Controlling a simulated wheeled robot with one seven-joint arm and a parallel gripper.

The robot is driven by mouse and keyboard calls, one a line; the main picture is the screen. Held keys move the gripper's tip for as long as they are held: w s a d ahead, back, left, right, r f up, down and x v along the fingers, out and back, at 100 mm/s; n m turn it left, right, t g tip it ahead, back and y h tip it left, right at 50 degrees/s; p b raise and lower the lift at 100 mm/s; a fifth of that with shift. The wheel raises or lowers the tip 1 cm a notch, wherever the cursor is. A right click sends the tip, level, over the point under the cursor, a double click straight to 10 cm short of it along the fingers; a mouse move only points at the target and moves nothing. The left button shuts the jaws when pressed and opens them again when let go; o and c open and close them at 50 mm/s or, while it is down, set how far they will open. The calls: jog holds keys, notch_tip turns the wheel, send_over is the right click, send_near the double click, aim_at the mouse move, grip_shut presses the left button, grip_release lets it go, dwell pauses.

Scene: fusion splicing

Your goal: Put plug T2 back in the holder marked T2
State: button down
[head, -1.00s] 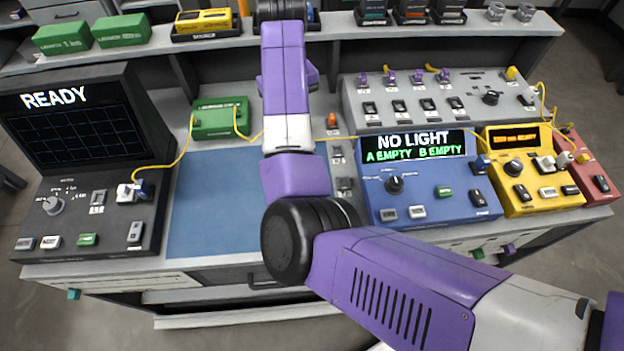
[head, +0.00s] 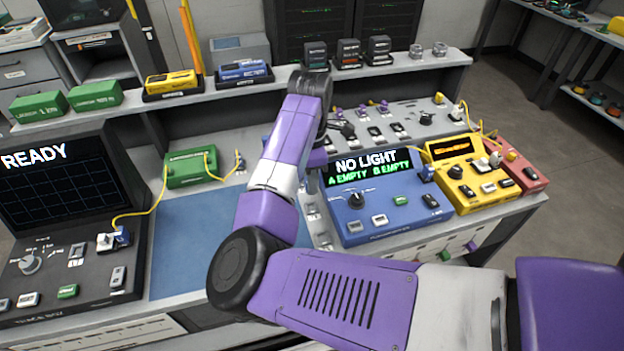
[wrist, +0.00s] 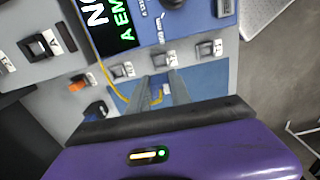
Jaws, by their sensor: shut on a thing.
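In the wrist view my gripper (wrist: 161,77) is shut on a small plug (wrist: 157,95). The plug is mostly hidden between the fingers, and a yellow cable runs to it from the left. I cannot read a label on it. The fingers are over the blue mat, beside the grey strip with switches. In the head view my arm hides the fingers and the plug. No marking T2 is readable in either view, so I cannot tell which holder is T2.
The blue meter (head: 385,195) reads NO LIGHT, A EMPTY, B EMPTY. A yellow unit (head: 465,180) and a red unit (head: 520,175) stand right of it. A green box (head: 190,168) and a black READY unit (head: 45,190) stand left. The blue mat (head: 195,225) is mostly clear.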

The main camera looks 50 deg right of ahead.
jog(key=shift+s+d+f+b, duration=0.15)
jog(key=shift+d+f+b, duration=0.05)
jog(key=shift+f+b, duration=0.1)
notch_tip(320, 180, down, 6)
jog(key=b, duration=0.7)
jog(key=shift+r+b, duration=0.1)
jog(key=shift+b, duration=0.2)
jog(key=shift+p, duration=1.3)
dwell(0.4)
jog(key=shift+f, duration=0.55)
dwell(0.7)
jog(key=c, duration=1.1)
grip_release()
